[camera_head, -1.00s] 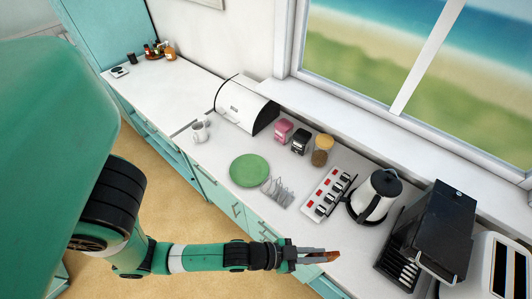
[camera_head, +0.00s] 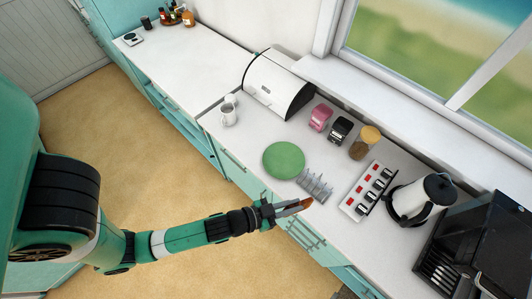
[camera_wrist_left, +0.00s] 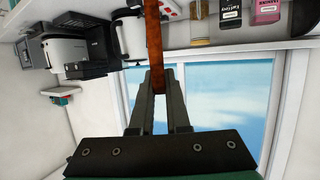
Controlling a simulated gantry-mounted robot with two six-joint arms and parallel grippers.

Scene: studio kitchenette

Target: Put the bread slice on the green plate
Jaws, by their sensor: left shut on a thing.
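My left gripper (camera_head: 283,209) is shut on the bread slice (camera_head: 298,207), a brown slice seen nearly edge-on. It is held out near the front edge of the counter, close to the toast rack. In the left wrist view the slice (camera_wrist_left: 153,45) stands as a thin brown strip between the fingers (camera_wrist_left: 159,95). The green plate (camera_head: 284,160) lies flat and empty on the white counter, beyond the gripper and slightly to its left in the head view. My right gripper is not in view.
A metal toast rack (camera_head: 314,186) stands just right of the plate. A white switch panel (camera_head: 367,190), a kettle (camera_head: 418,198) and a black appliance (camera_head: 480,240) stand further right. A white mug (camera_head: 229,115) and a bread bin (camera_head: 275,84) are left and behind.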

